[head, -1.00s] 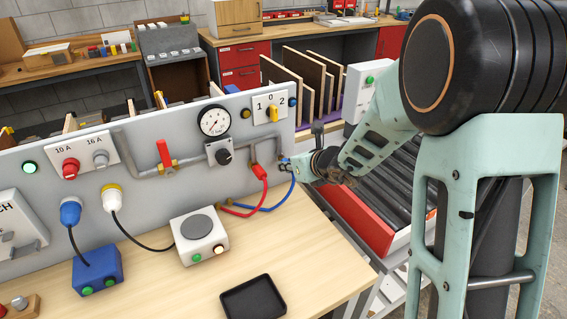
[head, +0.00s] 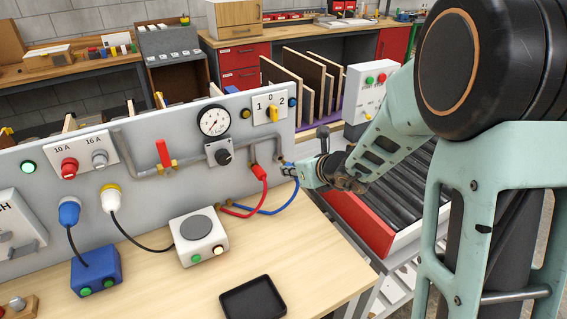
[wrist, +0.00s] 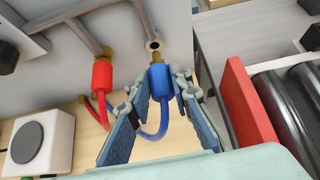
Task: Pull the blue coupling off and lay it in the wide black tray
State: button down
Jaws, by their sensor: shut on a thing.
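The blue coupling (wrist: 160,82) is between the two fingers of my gripper (wrist: 161,78) in the wrist view, and the gripper is shut on it. Its brass end sits just below a pipe end with a dark open hole (wrist: 153,45); they look slightly apart. Its blue hose (head: 279,208) loops back toward the panel. In the head view my gripper (head: 287,169) is at the panel's right end, and its fingers mostly hide the coupling. The black tray (head: 253,316) lies empty on the wooden bench at the bottom centre.
A red coupling (wrist: 102,76) with a red hose hangs just left of the blue one. A white box with a grey round top (head: 200,238) stands on the bench. A red-sided roller conveyor (head: 358,222) is right of the bench. Bench around the tray is clear.

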jog(key=shift+s+d+b, duration=0.25)
jog(key=shift+s+d, duration=0.4)
jog(key=shift+s, duration=0.3)
jog(key=shift+s+d+b, duration=0.25)
jog(key=shift+s+d, duration=0.4)
jog(key=shift+s, duration=0.25)
